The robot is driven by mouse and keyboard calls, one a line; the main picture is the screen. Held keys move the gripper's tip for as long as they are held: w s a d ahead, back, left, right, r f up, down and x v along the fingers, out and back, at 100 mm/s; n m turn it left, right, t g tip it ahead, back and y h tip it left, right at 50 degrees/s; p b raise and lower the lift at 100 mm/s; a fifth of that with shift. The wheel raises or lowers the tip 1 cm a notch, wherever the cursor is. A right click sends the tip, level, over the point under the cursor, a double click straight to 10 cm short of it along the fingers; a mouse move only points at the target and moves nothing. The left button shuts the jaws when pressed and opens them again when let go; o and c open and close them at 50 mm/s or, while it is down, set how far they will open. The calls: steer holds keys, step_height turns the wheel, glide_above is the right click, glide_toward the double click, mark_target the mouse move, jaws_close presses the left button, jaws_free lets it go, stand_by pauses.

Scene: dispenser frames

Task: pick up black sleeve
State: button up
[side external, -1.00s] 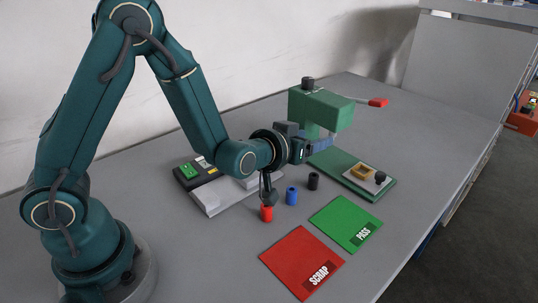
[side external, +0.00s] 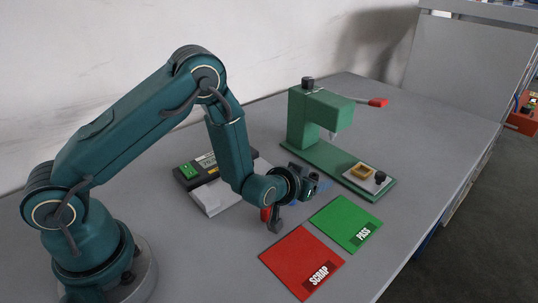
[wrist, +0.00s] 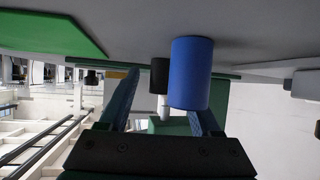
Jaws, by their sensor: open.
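The black sleeve (wrist: 159,75) shows in the wrist view, partly covered by the blue sleeve (wrist: 190,72) in front of it. It appears between the lines of my gripper's two blue fingers. My gripper is open and low over the table, pointing toward the dispenser's side. In the wrist view (wrist: 163,95) the blue sleeve overlaps the right finger. I cannot tell whether it touches the finger, or how far the black sleeve is from the fingertips.
A red sleeve (side external: 265,214) stands partly hidden beside my wrist. The red SCRAP mat (side external: 297,257) and green PASS mat (side external: 342,219) lie in front. The green dispenser (side external: 330,108) stands behind on its base (side external: 322,154).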

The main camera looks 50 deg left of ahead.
steer(key=shift+c, duration=0.3)
jaws_close()
steer(key=shift+r, duration=0.15)
